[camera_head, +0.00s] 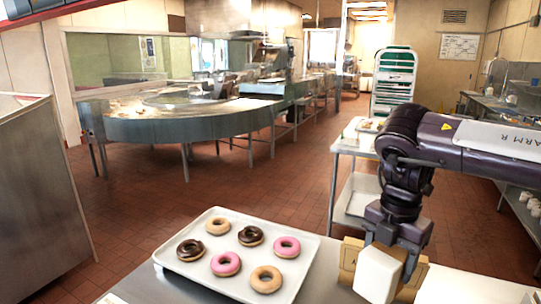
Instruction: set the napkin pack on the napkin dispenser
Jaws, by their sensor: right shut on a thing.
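My right gripper (392,248) points down over the near counter and is shut on the napkin pack (376,276), a plain white block held slightly tilted. The napkin dispenser (349,256) appears to be the tan, wood-coloured piece behind the pack. The pack and gripper hide much of it, and I cannot tell whether the pack touches it.
A white tray (190,268) with several donuts, plain, pink and chocolate, lies on the counter left of the gripper. The counter (335,288) is bare between the tray and the pack. A white side table (345,150) stands behind my right arm.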

